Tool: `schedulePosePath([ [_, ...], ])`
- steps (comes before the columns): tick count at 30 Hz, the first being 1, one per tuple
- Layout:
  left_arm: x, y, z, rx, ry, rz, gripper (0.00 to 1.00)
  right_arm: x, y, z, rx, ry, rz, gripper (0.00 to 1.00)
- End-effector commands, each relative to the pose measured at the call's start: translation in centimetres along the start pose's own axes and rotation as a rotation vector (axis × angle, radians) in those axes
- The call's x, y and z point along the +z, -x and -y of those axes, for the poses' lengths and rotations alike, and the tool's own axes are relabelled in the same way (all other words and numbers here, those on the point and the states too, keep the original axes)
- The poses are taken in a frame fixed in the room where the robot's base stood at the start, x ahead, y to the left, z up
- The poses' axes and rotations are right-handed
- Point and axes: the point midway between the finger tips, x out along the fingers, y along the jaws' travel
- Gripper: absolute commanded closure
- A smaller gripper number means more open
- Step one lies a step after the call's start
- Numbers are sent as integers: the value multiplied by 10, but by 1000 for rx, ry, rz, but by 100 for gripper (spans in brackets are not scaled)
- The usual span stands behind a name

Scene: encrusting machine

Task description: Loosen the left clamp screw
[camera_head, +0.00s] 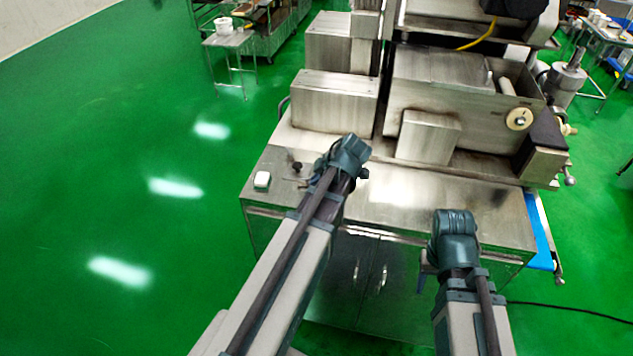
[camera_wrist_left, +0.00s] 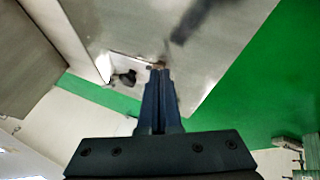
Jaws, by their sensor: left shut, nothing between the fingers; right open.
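A small black knob (camera_head: 297,168), which looks like the left clamp screw, stands near the left edge of the steel machine top. It also shows in the left wrist view (camera_wrist_left: 128,77), just left of my fingertips. My left gripper (camera_head: 312,181) is low over the machine top, to the right of the knob and partly hidden by its wrist. In the left wrist view its fingers (camera_wrist_left: 158,70) are together with nothing held, and a small brownish piece lies at their tips. My right gripper (camera_head: 422,278) is open in front of the cabinet, mostly hidden by its own wrist.
Cabinet doors (camera_head: 365,285) are below. Green floor (camera_head: 100,180) is clear at the left.

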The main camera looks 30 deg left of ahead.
Motion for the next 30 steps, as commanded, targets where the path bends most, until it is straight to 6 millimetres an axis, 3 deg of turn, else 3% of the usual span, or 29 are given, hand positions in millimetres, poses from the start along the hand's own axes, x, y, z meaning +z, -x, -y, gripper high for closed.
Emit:
schedulePosePath([
  [7,2,-2,-4,-10,21,-10,100,0,-1,0,0,0,0,50],
  [16,6,-7,-17,-99,215,-102,100,0,-2,0,0,0,0,50],
  [30,5,-8,-20,-95,220,-106,100,0,-2,0,0,0,0,50],
])
